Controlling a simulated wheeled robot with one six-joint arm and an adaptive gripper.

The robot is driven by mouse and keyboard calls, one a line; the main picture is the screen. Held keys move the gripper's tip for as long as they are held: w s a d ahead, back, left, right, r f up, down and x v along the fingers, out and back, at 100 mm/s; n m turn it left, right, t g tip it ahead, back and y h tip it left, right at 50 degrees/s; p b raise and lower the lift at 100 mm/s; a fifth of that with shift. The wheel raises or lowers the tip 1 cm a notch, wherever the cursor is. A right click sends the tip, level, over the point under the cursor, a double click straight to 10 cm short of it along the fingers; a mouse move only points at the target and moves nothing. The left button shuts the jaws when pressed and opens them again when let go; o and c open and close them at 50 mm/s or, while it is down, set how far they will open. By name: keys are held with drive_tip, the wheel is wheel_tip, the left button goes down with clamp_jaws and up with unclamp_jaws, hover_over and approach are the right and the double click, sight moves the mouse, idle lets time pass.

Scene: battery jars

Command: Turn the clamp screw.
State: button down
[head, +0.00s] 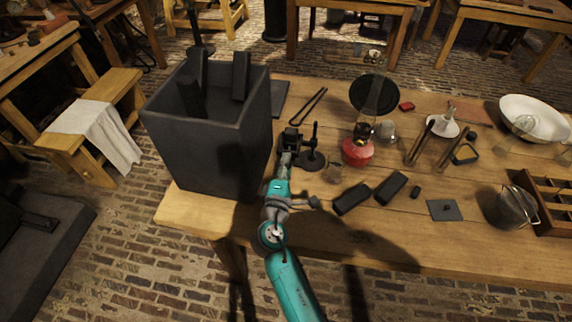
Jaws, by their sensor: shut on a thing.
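A small dark clamp stand (313,154) with a round base and an upright rod stands on the workbench, just right of the big dark box. My gripper (290,141) is at its left side, low over the bench. It is shut on a small dark part there, which looks like the clamp screw. The screw itself is mostly hidden by the fingers and too small to make out. I cannot tell its angle.
The tall dark box (215,140) stands close on the left with dark slabs in it. A red-based lamp (358,150) stands to the right. Dark blocks (352,199) lie in front of it. The front left of the workbench (190,215) is clear.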

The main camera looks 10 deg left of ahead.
drive_tip(key=m, duration=0.4)
drive_tip(key=shift+m, duration=0.3)
drive_tip(key=shift+f+m, duration=0.1)
drive_tip(key=shift+m, duration=1.7)
drive_tip(key=c, duration=0.7)
unclamp_jaws()
drive_tip(key=shift+c, duration=0.2)
drive_tip(key=shift+s, duration=0.1)
drive_tip(key=s, duration=1.1)
drive_tip(key=shift+s+a, duration=0.15)
drive_tip(key=shift+s, duration=0.25)
